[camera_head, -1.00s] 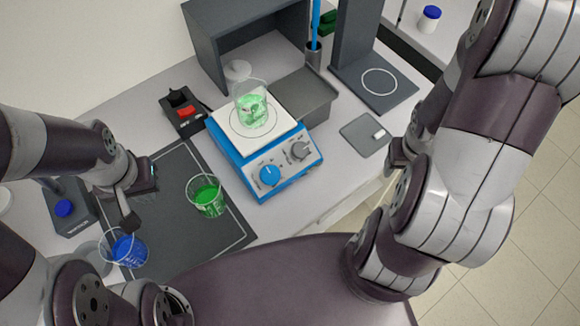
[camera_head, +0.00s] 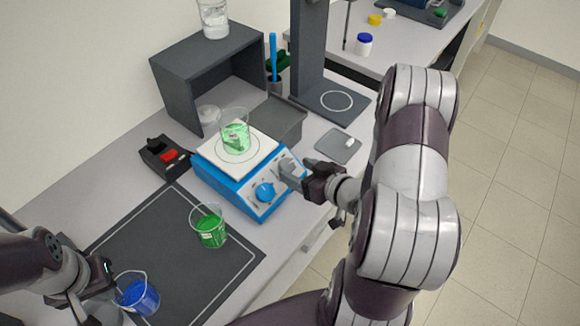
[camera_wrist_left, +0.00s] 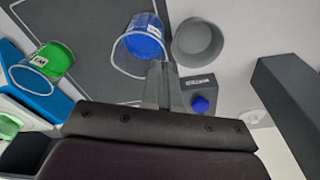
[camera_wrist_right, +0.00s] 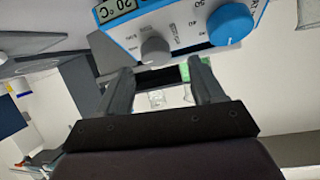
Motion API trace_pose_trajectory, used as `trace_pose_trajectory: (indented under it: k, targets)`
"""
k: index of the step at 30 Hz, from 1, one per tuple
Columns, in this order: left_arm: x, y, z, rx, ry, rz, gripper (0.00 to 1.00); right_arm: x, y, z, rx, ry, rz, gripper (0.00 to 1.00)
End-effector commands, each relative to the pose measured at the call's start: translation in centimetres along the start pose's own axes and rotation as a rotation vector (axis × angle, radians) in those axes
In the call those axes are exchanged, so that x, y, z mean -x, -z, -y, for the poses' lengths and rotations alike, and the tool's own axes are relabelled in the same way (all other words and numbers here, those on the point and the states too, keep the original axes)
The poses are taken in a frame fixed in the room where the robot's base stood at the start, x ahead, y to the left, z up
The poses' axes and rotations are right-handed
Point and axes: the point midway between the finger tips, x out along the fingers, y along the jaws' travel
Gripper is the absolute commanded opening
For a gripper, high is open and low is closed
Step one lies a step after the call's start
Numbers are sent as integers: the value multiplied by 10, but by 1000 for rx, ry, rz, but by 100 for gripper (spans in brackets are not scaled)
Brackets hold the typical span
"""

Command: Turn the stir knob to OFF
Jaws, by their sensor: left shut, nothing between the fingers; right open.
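The blue stirrer (camera_head: 233,188) has a white top plate and a front panel with a blue knob (camera_head: 264,191) and a grey knob, partly hidden by my right gripper (camera_head: 290,174). In the right wrist view, the grey knob (camera_wrist_right: 155,50) lies just beyond and between the open fingertips (camera_wrist_right: 162,70); the blue knob (camera_wrist_right: 231,24) is to its right. I cannot read which knob is stir. A beaker of green liquid (camera_head: 234,135) stands on the plate. My left gripper (camera_wrist_left: 163,72) is shut and empty beside the beaker of blue liquid (camera_wrist_left: 144,44).
A second green beaker (camera_head: 210,229) and the blue one (camera_head: 138,294) stand on the dark mat (camera_head: 180,262). A black box with a red switch (camera_head: 166,157) is left of the stirrer. A grey shelf box (camera_head: 180,82) and a stand (camera_head: 333,104) are behind.

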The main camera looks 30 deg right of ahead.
Motion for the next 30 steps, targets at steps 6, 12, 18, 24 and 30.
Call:
trace_pose_trajectory:
  k: [6,12,18,24,30]
  targets:
    - [2,0,0,0,0,0,0,-32,0,0,1,1,1,67]
    - [2,0,0,0,0,0,0,-38,0,0,0,-1,1,67]
    - [2,0,0,0,0,0,0,-38,0,0,0,-2,1,57]
    - [2,0,0,0,0,0,0,-38,0,-1,0,-2,1,11]
    - [2,0,0,0,0,0,0,-38,0,-1,12,4,1,11]
